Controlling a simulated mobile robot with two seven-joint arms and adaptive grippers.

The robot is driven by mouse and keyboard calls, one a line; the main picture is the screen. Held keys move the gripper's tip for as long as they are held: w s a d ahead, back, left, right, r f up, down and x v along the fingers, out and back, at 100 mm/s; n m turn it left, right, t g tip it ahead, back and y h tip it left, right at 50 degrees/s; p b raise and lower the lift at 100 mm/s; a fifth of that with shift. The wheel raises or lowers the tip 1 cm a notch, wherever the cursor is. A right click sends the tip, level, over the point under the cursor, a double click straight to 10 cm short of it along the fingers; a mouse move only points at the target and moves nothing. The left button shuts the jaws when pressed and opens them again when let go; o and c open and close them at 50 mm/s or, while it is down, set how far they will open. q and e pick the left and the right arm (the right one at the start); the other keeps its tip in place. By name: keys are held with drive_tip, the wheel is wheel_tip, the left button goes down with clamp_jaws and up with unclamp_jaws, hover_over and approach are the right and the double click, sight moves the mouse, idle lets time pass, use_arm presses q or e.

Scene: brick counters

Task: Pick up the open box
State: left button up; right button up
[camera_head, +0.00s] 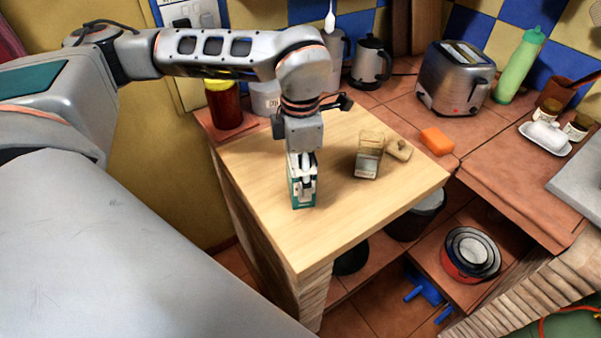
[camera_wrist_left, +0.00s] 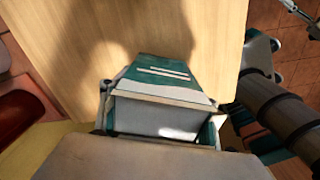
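The box (camera_head: 303,193) is small, teal and white, and stands on the wooden top near its left edge. In the left wrist view its teal side with white stripes (camera_wrist_left: 160,76) faces up the picture, with its pale top part (camera_wrist_left: 152,118) nearer the camera. My left gripper (camera_head: 302,172) points straight down at the box. Its fingers show at both sides of the box in the wrist view. Whether they press on it or stand slightly apart is unclear. My right gripper cannot be made out in either view.
A glass container (camera_head: 369,158) and a small beige item (camera_head: 398,150) stand to the right of the box. A red jar (camera_head: 224,105) and a white canister (camera_head: 265,99) are behind. An orange block (camera_head: 437,141) and a toaster (camera_head: 456,80) are farther right. The front of the wooden top (camera_head: 350,215) is clear.

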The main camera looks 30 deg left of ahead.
use_arm(q)
drive_tip(key=c, duration=0.5)
drive_tip(key=shift+r, duration=0.1)
wheel_tip(320, 180, up, 20)
drive_tip(key=shift+f+p, duration=0.1)
drive_tip(key=shift+p, duration=0.55)
drive_tip(key=shift+c, duration=0.3)
